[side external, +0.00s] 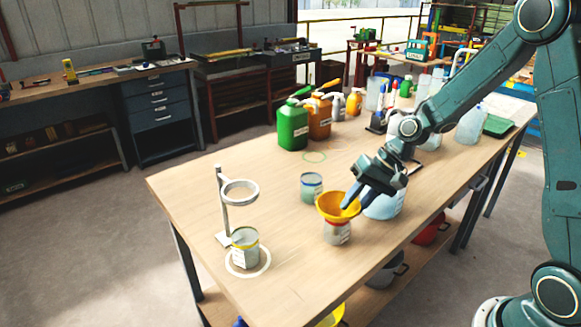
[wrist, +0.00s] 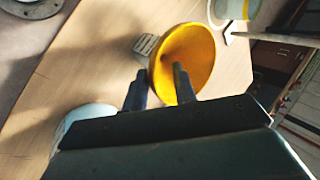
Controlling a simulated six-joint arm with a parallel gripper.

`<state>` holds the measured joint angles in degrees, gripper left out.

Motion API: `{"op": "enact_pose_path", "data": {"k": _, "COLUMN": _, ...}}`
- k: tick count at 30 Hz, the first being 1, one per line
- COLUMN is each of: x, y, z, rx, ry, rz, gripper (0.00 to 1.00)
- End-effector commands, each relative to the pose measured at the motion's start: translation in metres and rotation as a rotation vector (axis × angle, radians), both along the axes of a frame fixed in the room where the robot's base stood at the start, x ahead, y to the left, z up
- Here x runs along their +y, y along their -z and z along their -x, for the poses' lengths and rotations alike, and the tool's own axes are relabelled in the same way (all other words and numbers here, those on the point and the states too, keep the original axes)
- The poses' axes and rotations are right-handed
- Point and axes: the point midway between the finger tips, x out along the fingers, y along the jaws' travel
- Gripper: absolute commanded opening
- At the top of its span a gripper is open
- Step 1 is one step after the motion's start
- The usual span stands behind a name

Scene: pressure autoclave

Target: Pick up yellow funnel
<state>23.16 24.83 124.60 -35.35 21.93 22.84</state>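My gripper (side external: 349,201) is at the funnel's right rim. In the wrist view, my gripper (wrist: 159,74) has its two fingers apart, one over the funnel's mouth and the other outside the near rim. Whether either finger touches the funnel cannot be told.
A ring stand (side external: 222,205) stands left, with a yellow-banded can (side external: 245,248) below its ring. A blue-rimmed can (side external: 311,187) is just behind the funnel. A pale blue container (side external: 385,208) is close right. Green (side external: 292,127) and orange jugs (side external: 319,118) stand at the back.

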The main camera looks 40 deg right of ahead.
Motion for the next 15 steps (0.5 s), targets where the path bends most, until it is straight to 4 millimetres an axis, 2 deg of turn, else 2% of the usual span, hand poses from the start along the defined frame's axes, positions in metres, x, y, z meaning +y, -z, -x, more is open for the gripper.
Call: {"op": "enact_pose_path", "data": {"k": 15, "x": 0.0006, "y": 0.0009, "z": -0.0003, "rx": 0.0, "ry": 0.0, "rz": 0.0, "gripper": 0.27}}
